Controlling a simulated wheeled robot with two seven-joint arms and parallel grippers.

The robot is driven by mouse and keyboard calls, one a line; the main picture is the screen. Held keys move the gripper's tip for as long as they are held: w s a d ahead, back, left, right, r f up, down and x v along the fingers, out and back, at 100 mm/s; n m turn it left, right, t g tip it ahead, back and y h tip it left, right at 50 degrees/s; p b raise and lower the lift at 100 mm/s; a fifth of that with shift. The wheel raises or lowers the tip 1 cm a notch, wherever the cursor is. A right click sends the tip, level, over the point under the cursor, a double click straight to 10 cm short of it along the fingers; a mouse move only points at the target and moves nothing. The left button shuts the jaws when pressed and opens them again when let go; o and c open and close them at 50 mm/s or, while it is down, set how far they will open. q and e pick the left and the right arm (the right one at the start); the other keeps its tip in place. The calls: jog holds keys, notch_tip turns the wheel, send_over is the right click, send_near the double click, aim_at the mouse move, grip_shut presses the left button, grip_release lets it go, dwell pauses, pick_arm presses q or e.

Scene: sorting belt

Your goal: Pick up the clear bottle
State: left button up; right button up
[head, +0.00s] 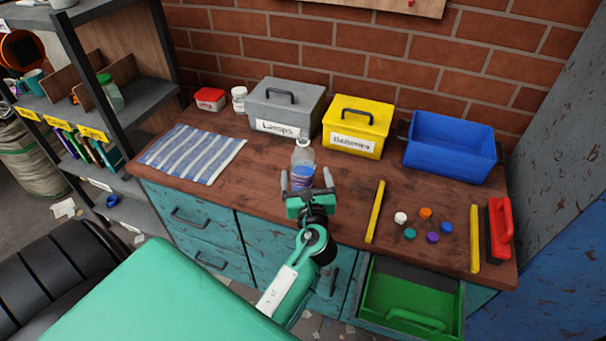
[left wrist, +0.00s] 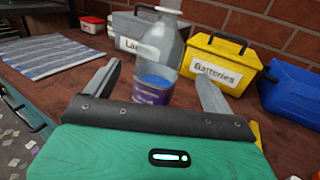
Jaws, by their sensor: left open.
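The clear bottle (head: 303,163) stands upright on the wooden worktop, in front of the grey box. It has a purple label and a white cap, and it also shows in the left wrist view (left wrist: 158,62). My left gripper (head: 307,180) is open, with one finger on each side of the bottle's lower part as seen from the head. In the left wrist view the fingers (left wrist: 158,85) reach toward the bottle, and gaps show beside it. I cannot tell whether the bottle is fully between them. My right gripper is not in view.
Behind the bottle are a grey "Lamps" box (head: 262,98), a yellow "Batteries" box (head: 371,112) and a blue bin (head: 440,130). A striped cloth (head: 192,153) lies left. Several caps (head: 425,213) lie between yellow bars (head: 375,212) at right, near a red-handled brush (head: 502,222). A green-lined drawer (head: 385,295) is open.

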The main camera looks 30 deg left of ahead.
aim_at(304, 169)
pick_arm(q)
jog(key=p+x, duration=0.1)
jog(key=x, duration=0.4)
jog(key=shift+w+a, duration=0.25)
jog(key=shift+a, duration=0.05)
jog(key=shift+w+a, duration=0.25)
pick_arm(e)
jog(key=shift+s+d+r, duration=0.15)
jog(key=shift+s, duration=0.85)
pick_arm(q)
jog(key=shift+c, duration=0.3)
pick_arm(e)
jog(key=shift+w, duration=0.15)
pick_arm(q)
jog(key=c, duration=1.5)
jog(key=shift+c, duration=0.2)
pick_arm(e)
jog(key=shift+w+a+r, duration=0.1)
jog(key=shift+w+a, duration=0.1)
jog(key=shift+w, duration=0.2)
